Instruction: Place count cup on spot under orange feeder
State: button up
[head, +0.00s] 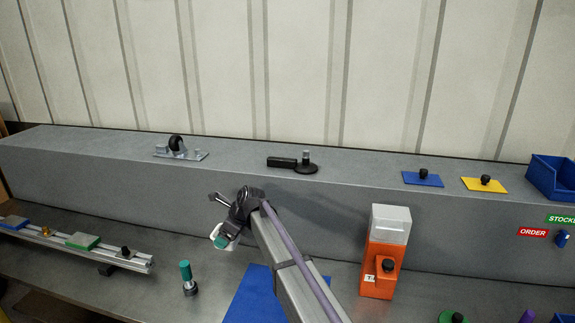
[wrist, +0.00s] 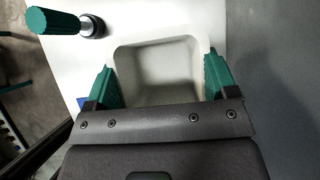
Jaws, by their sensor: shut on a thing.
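The count cup is a whitish, rounded-square cup, seen from above with its hollow showing in the wrist view (wrist: 158,62). My gripper (wrist: 160,80) is shut on it, with a green finger on each side. In the head view my gripper (head: 221,240) is above the bench, left of the feeder, and only a white bit of the cup shows. The orange feeder (head: 378,282) has a clear hopper on top and a black knob on its front. It stands upright at the right, apart from the cup. I cannot make out a spot under it.
A green-handled tool (head: 187,276) stands on the bench, left of my gripper; it also shows in the wrist view (wrist: 60,22). A blue mat (head: 247,299) lies partly behind my arm. A grey ledge (head: 110,165) carrying several items runs along the back. A rail (head: 75,247) is at left.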

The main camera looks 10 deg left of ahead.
aim_at(238, 238)
jog(key=shift+w+d, duration=0.15)
jog(key=shift+d, duration=0.25)
jog(key=shift+m, duration=0.3)
jog(key=d, duration=0.4)
jog(key=shift+r, duration=0.1)
jog(key=s+d, duration=1.3)
jog(key=d, duration=0.1)
notch_tip(238, 238, down, 10)
jog(key=b, duration=1)
jog(key=shift+w, duration=0.15)
jog(key=shift+r+p, duration=0.2)
jog(key=shift+p, duration=0.1)
jog(key=shift+f, duration=0.2)
jog(key=o, duration=0.8)
